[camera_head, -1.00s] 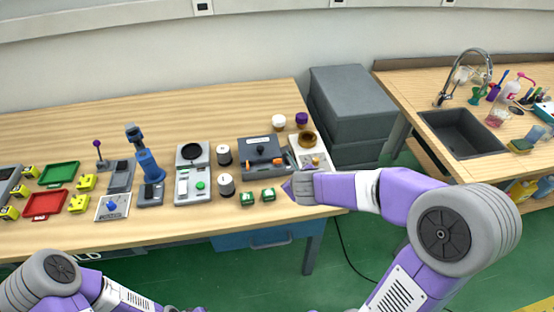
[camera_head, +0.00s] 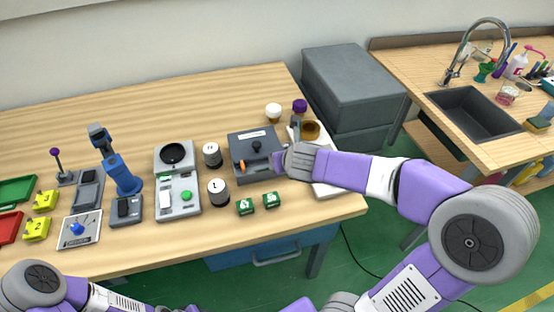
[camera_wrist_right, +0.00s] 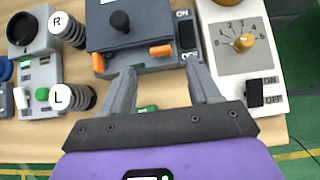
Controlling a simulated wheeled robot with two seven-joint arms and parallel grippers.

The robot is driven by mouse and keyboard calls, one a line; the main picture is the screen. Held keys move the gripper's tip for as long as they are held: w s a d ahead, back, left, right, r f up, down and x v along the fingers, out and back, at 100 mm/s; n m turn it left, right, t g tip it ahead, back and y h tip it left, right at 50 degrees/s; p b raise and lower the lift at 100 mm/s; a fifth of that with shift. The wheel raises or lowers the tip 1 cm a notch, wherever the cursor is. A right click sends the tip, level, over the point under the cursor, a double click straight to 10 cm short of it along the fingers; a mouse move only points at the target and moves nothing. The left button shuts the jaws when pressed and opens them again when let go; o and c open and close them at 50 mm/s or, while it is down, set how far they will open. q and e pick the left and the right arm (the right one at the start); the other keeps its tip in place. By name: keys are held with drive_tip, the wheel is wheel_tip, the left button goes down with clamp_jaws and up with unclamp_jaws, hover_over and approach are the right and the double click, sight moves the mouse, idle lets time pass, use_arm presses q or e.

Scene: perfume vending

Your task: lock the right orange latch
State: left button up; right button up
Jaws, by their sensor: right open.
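The grey box with a black knob (camera_head: 257,146) stands on the wooden table and also shows in the right wrist view (camera_wrist_right: 125,38). The right orange latch (camera_wrist_right: 161,50) lies sideways on its front edge, left of an ON/OFF switch. The left orange latch (camera_wrist_right: 98,63) points more upright; it also shows in the head view (camera_head: 241,168). My right gripper (camera_wrist_right: 161,69) is open, its fingertips on either side of and just short of the right latch, holding nothing. In the head view my right gripper (camera_head: 280,161) hides the right latch. My left gripper is out of view.
A white dial panel with a yellow knob (camera_wrist_right: 243,42) stands close on the right. Cylinders marked R (camera_wrist_right: 67,30) and L (camera_wrist_right: 72,97) stand on the left. Two green cubes (camera_head: 272,200) sit in front of the box, near the table edge.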

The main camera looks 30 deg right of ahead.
drive_tip(key=b+x, duration=0.2)
drive_tip(key=x, duration=0.4)
drive_tip(key=shift+f+b, duration=0.15)
drive_tip(key=shift+b, duration=0.2)
drive_tip(key=shift+w+d+f, duration=0.1)
drive_tip(key=shift+w+f, duration=0.2)
drive_tip(key=shift+w, duration=0.15)
